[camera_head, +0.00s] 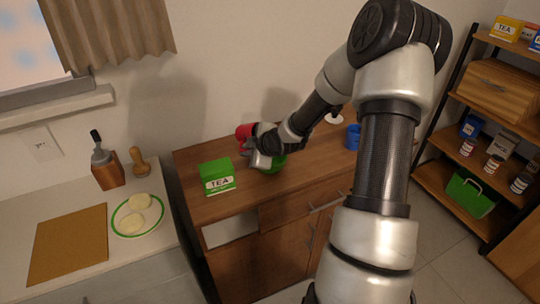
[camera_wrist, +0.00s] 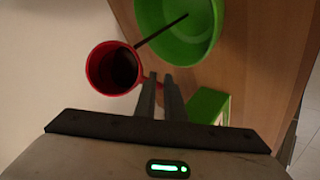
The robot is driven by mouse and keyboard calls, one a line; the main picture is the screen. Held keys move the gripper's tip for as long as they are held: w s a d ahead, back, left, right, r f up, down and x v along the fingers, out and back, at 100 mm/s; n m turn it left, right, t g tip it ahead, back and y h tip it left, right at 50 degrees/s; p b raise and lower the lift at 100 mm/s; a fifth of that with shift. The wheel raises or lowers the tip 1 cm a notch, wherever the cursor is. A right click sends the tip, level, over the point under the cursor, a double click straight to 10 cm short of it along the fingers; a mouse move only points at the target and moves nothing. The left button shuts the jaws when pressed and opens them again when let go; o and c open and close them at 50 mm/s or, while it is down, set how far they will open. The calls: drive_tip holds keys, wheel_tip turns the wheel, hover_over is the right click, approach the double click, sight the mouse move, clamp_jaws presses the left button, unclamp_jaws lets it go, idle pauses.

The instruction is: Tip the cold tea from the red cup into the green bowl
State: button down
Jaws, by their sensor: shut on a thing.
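My gripper (camera_head: 260,158) is above the wooden cabinet, and its fingers (camera_wrist: 160,82) are shut on the handle side of the red cup (camera_wrist: 96,62). The cup (camera_head: 243,131) is held up, and dark tea (camera_wrist: 122,68) shows inside it. The green bowl (camera_wrist: 150,18) is beside the cup in the wrist view; in the head view the bowl (camera_head: 277,166) is partly hidden behind my gripper. A thin straight dark line (camera_wrist: 162,30) runs from the cup's rim to inside the bowl; it looks like a stream of tea.
A green tea box (camera_head: 217,178) stands on the cabinet top (camera_head: 195,158), left of the bowl; it also shows in the wrist view (camera_wrist: 206,106). A blue mug (camera_head: 353,137) stands to the right. The counter at left holds a plate (camera_head: 120,222) and a board (camera_head: 68,245).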

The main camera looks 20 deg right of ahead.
drive_tip(key=shift+f+t+y+b, duration=0.4)
drive_tip(key=shift+f+t+b, duration=0.1)
drive_tip(key=shift+t, duration=0.2)
idle(0.5)
drive_tip(key=shift+s+d+r+t+y, duration=0.2)
drive_tip(key=shift+s+r+t, duration=0.1)
drive_tip(key=shift+r+t, duration=0.15)
drive_tip(key=shift+s+d+r+t+y, duration=0.15)
drive_tip(key=shift+s+r+t, duration=0.15)
drive_tip(key=shift+r, duration=0.2)
idle(0.4)
drive_tip(key=shift+f+t+y+b, duration=0.25)
drive_tip(key=shift+f+t+b, duration=0.45)
drive_tip(key=shift+b, duration=1)
drive_tip(key=shift+r+m+t+b, duration=0.15)
drive_tip(key=shift+m+t+b, duration=0.25)
drive_tip(key=shift+b, duration=0.3)
